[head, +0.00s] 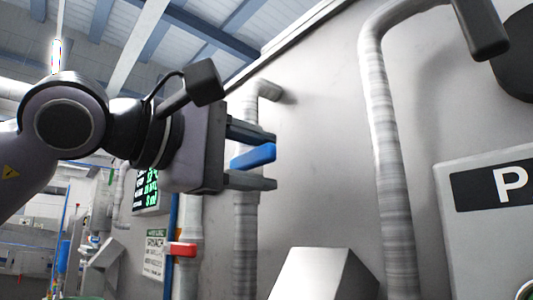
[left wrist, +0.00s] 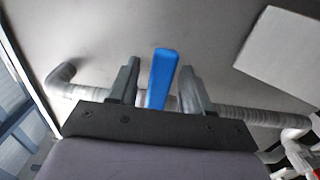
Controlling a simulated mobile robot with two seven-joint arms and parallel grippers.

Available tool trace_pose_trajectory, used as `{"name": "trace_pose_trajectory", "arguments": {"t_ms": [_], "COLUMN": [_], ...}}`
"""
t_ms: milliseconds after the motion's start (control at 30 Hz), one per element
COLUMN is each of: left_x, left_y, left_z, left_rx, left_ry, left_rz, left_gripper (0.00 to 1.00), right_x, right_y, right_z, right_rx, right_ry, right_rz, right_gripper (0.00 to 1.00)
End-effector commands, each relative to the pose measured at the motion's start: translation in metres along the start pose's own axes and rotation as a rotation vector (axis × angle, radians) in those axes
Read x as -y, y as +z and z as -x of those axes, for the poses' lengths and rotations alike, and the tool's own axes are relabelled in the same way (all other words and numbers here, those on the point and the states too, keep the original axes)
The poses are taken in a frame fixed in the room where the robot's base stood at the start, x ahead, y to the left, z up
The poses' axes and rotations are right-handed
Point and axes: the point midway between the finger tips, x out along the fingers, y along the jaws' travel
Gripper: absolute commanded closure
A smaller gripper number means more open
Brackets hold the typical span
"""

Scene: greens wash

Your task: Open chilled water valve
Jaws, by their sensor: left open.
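A blue valve handle (head: 254,156) shows between the two fingers of my left gripper (head: 274,160) in the head view. My left gripper is open, with one finger above the handle and one below. In the left wrist view the blue handle (left wrist: 162,78) stands between the fingertips (left wrist: 160,66), with a small gap on one side. The valve body and the handle's mount are hidden behind the gripper. My right gripper is not in view.
A red handle (head: 182,249) sits on a pipe lower left, near a sign (head: 154,253) and a display. Wrapped pipes (head: 391,170) run up the grey wall. A pale box (head: 325,276) is below, and a panel marked P (head: 458,242) at right.

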Motion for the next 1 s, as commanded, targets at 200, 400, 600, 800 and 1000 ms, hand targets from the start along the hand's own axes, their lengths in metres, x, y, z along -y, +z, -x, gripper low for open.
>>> {"name": "trace_pose_trajectory", "arguments": {"t_ms": [200,400,600,800,1000], "left_x": [-0.001,0.000,0.000,0.000,-0.004], "left_y": [0.000,0.000,0.000,0.000,0.000], "left_z": [-0.016,-0.017,-0.017,-0.017,-0.017], "left_rx": [0.001,0.001,0.001,0.001,0.000], "left_ry": [0.000,0.001,0.001,0.000,0.000], "left_rz": [0.000,0.000,0.001,0.005,0.057], "left_gripper": [0.51,0.51,1.00,1.00,1.00], "right_x": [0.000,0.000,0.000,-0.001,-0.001], "right_y": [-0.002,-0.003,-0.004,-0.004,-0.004], "right_z": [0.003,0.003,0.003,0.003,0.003], "right_rx": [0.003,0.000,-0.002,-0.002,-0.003], "right_ry": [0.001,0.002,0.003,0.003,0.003], "right_rz": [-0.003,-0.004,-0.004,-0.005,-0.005], "right_gripper": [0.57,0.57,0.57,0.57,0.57]}}
